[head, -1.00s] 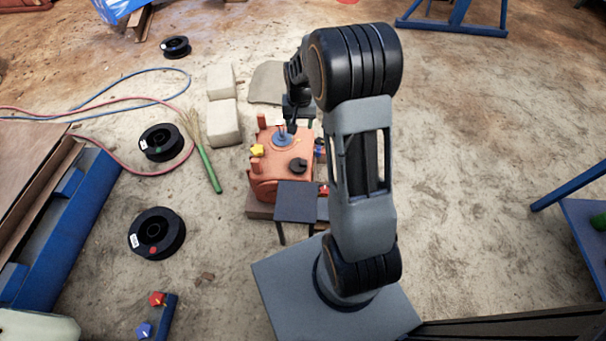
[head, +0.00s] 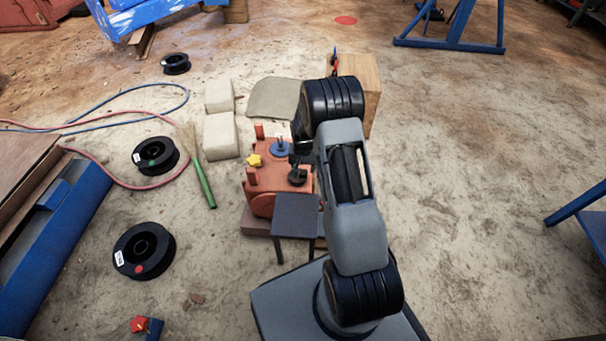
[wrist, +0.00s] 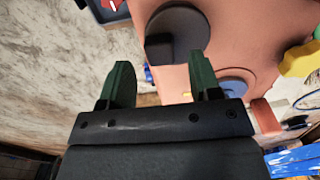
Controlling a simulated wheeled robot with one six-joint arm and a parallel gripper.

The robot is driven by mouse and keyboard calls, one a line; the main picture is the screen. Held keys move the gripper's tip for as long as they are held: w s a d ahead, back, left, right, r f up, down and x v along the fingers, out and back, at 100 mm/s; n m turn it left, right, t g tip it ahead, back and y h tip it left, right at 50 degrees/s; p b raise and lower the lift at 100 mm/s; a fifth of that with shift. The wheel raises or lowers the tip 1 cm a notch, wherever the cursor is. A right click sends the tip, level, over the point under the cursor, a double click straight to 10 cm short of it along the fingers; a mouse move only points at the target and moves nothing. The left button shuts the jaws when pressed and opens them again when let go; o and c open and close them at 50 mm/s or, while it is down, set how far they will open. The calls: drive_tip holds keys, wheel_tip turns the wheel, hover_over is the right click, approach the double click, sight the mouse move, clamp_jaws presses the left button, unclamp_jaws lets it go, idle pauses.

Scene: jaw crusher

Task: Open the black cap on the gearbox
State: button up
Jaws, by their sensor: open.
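The orange gearbox (head: 268,202) stands on a brown base on the floor, left of my arm. The black cap (head: 297,176) is round, with a raised bar, and sits on the gearbox top. In the wrist view the black cap (wrist: 178,36) lies just beyond my fingers, towards the upper middle. My gripper (wrist: 160,80) is open, with its two green fingers apart and no object seen between them. The fingers look apart from the cap; the exact gap cannot be told. In the head view the gripper is mostly hidden behind my arm.
A yellow knob (head: 254,160) and a blue round part (head: 280,148) are also on the gearbox top. A small dark table (head: 296,215) stands in front of it. Black spools (head: 144,250), a green-handled broom (head: 205,186) and pale blocks (head: 221,136) lie to the left.

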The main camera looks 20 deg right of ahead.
drive_tip(key=shift+f+b, duration=0.35)
drive_tip(key=shift+f, duration=1)
clamp_jaws()
